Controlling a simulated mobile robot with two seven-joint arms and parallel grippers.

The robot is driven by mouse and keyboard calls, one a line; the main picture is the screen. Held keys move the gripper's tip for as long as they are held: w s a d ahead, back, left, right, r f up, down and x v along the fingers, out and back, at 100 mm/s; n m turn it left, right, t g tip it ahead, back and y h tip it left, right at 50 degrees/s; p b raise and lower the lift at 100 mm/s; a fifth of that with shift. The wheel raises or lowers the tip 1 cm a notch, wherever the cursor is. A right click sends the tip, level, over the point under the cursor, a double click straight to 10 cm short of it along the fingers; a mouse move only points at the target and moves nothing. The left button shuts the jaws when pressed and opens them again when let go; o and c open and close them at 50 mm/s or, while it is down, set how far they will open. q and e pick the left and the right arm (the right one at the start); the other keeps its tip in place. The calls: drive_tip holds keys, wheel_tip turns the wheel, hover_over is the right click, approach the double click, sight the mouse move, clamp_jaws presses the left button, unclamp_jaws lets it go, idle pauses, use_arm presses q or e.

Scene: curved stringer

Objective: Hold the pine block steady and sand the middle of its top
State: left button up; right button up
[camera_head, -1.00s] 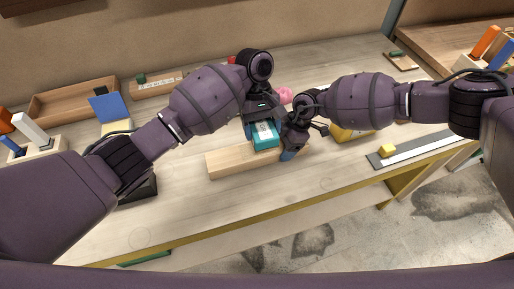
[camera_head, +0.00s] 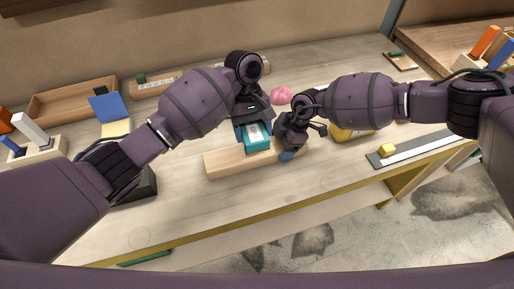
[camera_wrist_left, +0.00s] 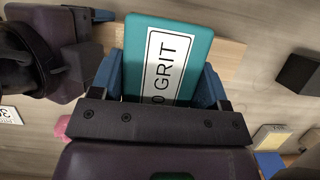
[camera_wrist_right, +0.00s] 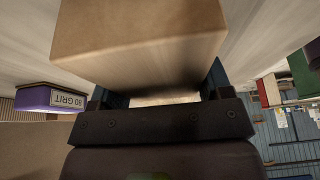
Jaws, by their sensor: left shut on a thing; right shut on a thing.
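The pine block (camera_head: 222,164) lies lengthwise on the bench in the head view. My right gripper (camera_head: 287,155) is shut on its right end, and the block's end fills the space between the fingers in the right wrist view (camera_wrist_right: 140,40). My left gripper (camera_head: 254,128) is shut on a teal sanding block (camera_head: 257,144) with a white label, which reads "0 GRIT" in the left wrist view (camera_wrist_left: 168,60). The sanding block is over the middle of the pine block's top and seems to rest on it. Its underside is hidden.
A purple grit block (camera_wrist_right: 50,98) shows in the right wrist view. Bench in front of the pine block is clear.

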use_arm(q)
drive_tip(key=shift+a+f, duration=0.1)
idle(0.3)
drive_tip(key=shift+f, duration=2.15)
drive_tip(key=shift+f, duration=0.75)
drive_tip(key=shift+w+d+r, duration=0.1)
drive_tip(key=shift+w+d, duration=0.1)
drive_tip(key=shift+d, duration=0.55)
drive_tip(key=shift+w+d+r, duration=0.1)
drive_tip(key=shift+w+d, duration=0.05)
drive_tip(key=shift+d, duration=0.55)
drive_tip(key=shift+d, duration=0.1)
drive_tip(key=shift+s+a+r, duration=0.1)
drive_tip(key=shift+s+a, duration=0.1)
drive_tip(key=shift+a, duration=0.35)
drive_tip(key=shift+s+a, duration=0.15)
drive_tip(key=shift+a, duration=0.55)
